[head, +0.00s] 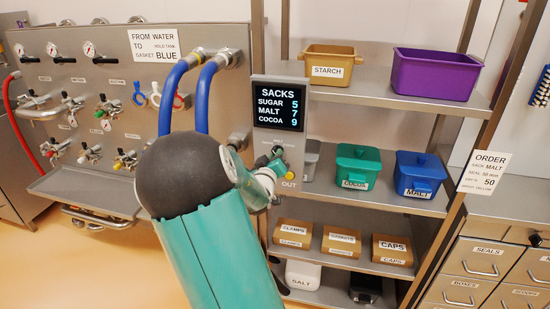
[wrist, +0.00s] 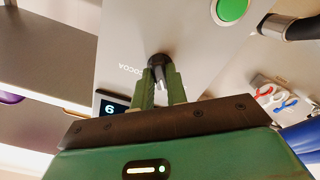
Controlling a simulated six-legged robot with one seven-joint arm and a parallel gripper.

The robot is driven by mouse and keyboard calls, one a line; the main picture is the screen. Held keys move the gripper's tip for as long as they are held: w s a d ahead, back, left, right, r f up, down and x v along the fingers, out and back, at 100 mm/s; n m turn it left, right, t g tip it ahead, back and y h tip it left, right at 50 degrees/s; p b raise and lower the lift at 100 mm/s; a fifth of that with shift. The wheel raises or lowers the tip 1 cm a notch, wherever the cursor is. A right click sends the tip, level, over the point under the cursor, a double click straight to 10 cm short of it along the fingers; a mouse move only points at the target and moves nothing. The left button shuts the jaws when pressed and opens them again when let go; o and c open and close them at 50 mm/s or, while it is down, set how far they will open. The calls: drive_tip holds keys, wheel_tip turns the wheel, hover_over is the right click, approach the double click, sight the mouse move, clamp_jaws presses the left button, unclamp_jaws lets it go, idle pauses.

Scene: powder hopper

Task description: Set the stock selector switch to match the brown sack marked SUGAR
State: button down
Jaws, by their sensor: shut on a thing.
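The stock selector switch is a black knob (wrist: 158,62) on a grey panel in the wrist view, with the word COCOA beside it. My gripper (wrist: 162,88) is shut on this knob, one green finger on each side. Its pointer direction is largely hidden by the fingers. The display (head: 279,107) above reads SACKS, SUGAR 5, MALT 7, COCOA 9. A corner of it shows in the wrist view (wrist: 112,108). No brown sack marked SUGAR is in view.
A green button (wrist: 232,10) is on the same panel. Blue hoses (head: 202,98) run close to my arm at the left. A shelf rack (head: 400,97) with bins stands at the right. A valve panel (head: 80,75) with gauges is at the left.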

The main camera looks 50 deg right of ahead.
drive_tip(key=shift+n, duration=1.3)
drive_tip(key=c, duration=1.4)
unclamp_jaws()
drive_tip(key=shift+a, duration=0.1)
drive_tip(key=v, duration=1.3)
drive_tip(key=shift+s+a, duration=0.25)
